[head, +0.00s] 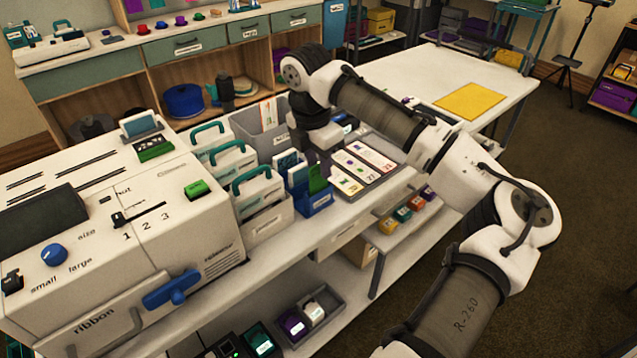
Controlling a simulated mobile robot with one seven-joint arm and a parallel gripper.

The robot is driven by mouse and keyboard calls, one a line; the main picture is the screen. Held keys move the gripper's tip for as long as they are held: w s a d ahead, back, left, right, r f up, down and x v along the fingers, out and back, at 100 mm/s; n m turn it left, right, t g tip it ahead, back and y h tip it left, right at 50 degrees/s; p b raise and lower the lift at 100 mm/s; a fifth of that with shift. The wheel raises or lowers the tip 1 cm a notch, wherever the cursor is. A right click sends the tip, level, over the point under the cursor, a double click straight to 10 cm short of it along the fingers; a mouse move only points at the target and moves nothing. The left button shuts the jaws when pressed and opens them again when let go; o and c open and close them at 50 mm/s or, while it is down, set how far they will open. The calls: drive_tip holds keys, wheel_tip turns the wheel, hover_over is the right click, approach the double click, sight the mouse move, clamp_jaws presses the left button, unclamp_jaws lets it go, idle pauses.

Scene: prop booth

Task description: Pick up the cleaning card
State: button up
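I cannot tell for sure which item is the cleaning card; no readable label marks it. A blue bin (316,205) holds a green card (317,179) and pale blue-white cards (297,174), standing upright. To its right, a grey tray (392,178) holds several white cards (362,167) with coloured marks, lying flat. My gripper (323,160) points down just behind the blue bin, at the left end of the tray. Its fingers are dark and small here, and the bin's cards partly hide them. I cannot see whether they hold anything or touch a card.
A large white machine (130,240) with a blue handle stands at the left. White caddies (262,190) with green handles and a grey bin (262,130) crowd my gripper's left side. A yellow mat (470,101) lies on the mostly clear table at the right.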

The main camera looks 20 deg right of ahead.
sight(319, 172)
drive_tip(key=shift+w+d+f, duration=0.1)
drive_tip(key=shift+f, duration=0.7)
drive_tip(key=shift+w+d+f, duration=0.1)
drive_tip(key=shift+f, duration=0.7)
clamp_jaws()
drive_tip(key=shift+r, duration=0.15)
wheel_tip(319, 172, up, 20)
drive_tip(key=shift+b, duration=0.35)
drive_tip(key=shift+a, duration=0.1)
